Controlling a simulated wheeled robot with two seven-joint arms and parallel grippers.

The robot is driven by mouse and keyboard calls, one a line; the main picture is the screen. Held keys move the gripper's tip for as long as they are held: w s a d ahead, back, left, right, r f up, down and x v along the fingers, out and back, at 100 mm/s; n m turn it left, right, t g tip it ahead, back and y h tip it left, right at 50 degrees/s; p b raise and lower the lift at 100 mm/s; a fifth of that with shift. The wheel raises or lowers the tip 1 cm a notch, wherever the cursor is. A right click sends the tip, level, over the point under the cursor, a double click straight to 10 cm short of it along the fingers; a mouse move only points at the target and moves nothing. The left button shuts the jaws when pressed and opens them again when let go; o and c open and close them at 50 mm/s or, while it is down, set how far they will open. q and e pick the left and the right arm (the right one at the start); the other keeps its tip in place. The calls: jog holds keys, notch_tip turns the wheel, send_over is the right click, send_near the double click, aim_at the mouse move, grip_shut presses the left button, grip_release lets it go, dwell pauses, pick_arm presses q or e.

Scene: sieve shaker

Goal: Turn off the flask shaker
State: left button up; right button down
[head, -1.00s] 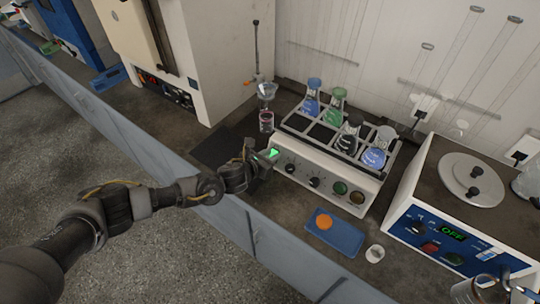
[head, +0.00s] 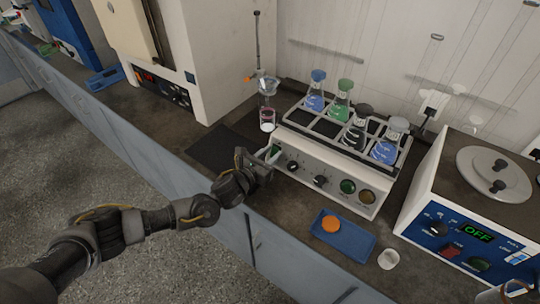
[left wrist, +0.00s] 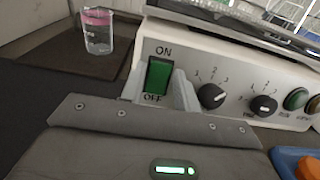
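The flask shaker (head: 330,172) is a white box whose dark rack holds several stoppered flasks with blue, green and dark contents. Its green rocker switch (left wrist: 158,80), marked ON above and OFF below, sits at the left end of the front panel and is dark green, not brightly lit. I cannot tell which side of the rocker is pressed in. My left gripper (head: 270,154) is right in front of the switch. In the left wrist view its pale fingers (left wrist: 160,92) stand apart, one on each side of the switch, with nothing held. My right gripper is not in view.
A blue tray (head: 356,240) with an orange disc and a small white cup (head: 388,259) lie in front of the shaker. A glass vessel with pink contents (head: 267,119) stands to its left. A hotplate-like white unit (head: 470,220) reading OFF stands at right.

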pick_arm(q)
jog(key=shift+o, duration=1.3)
jog(key=shift+s+a, duration=0.1)
jog(key=b+v, duration=0.1)
jog(key=v, duration=0.8)
jog(key=shift+s+a+f, duration=0.1)
jog(key=shift+s+a, duration=0.4)
jog(key=shift+s, duration=0.15)
